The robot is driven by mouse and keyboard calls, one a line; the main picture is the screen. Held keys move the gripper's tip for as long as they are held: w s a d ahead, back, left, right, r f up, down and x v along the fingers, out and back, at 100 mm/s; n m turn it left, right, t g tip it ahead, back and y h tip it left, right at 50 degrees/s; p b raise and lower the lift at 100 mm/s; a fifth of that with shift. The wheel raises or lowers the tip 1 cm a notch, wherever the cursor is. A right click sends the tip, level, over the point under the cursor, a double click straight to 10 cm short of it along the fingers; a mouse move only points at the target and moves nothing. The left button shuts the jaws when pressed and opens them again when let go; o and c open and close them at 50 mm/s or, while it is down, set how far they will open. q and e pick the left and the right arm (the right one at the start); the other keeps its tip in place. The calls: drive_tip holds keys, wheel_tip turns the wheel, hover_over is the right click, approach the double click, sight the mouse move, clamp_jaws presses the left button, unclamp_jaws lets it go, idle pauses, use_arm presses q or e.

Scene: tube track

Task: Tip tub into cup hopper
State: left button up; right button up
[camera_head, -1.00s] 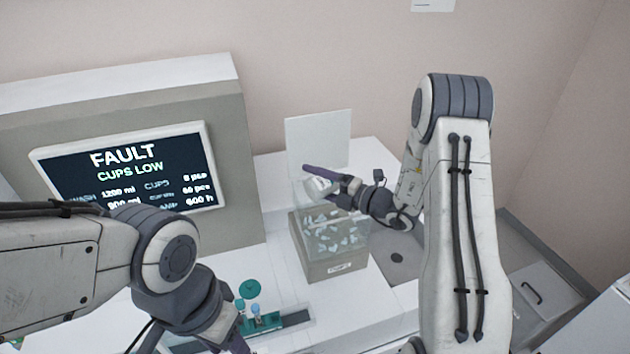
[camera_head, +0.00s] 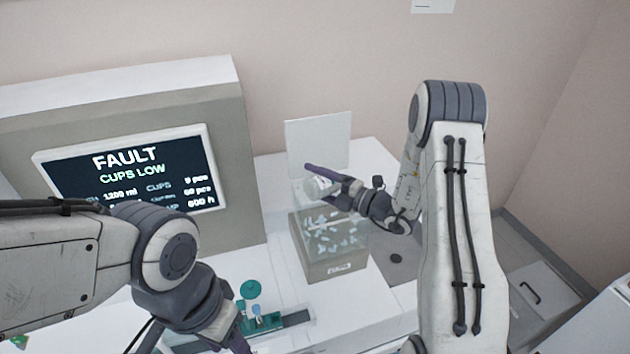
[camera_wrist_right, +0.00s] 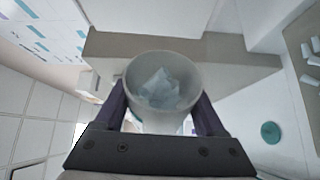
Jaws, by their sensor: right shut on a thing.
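The tub (camera_wrist_right: 140,68) is a round, pale translucent vessel between the purple fingers of my right gripper (camera_wrist_right: 163,112) in the right wrist view. Pale cups (camera_wrist_right: 165,90) lie inside it. In the head view my right gripper (camera_head: 322,182) holds the tub above the hopper, where the fingers largely hide it. The cup hopper (camera_head: 336,268) is a grey box with a clear upper part and many small pale cups (camera_head: 328,235) inside. My left gripper (camera_head: 240,341) is cut off at the bottom edge, so its opening is unclear.
A white upright panel (camera_head: 318,145) stands behind the hopper. A screen (camera_head: 130,172) at left reads "FAULT CUPS LOW". A teal holder (camera_head: 262,322) and teal disc (camera_head: 252,289) sit at the front. White counter (camera_head: 375,165) is clear behind my right gripper.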

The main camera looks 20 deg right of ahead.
idle(0.3)
drive_tip(key=shift+r+m+t+p, duration=0.4)
drive_tip(key=shift+m+p, duration=0.15)
drive_tip(key=shift+m, duration=0.35)
drive_tip(key=shift+r+m+p, duration=0.2)
drive_tip(key=shift+m+p, duration=0.15)
drive_tip(key=shift+m, duration=0.05)
drive_tip(key=shift+d+r+m+t, duration=0.1)
drive_tip(key=shift+m+t, duration=0.2)
drive_tip(key=shift+m, duration=0.3)
drive_tip(key=shift+w+d+r+m+t+p, duration=0.1)
drive_tip(key=shift+r+m+t+p, duration=0.2)
drive_tip(key=shift+m+p, duration=0.35)
drive_tip(key=shift+m+y, duration=0.3)
drive_tip(key=shift+m, duration=0.05)
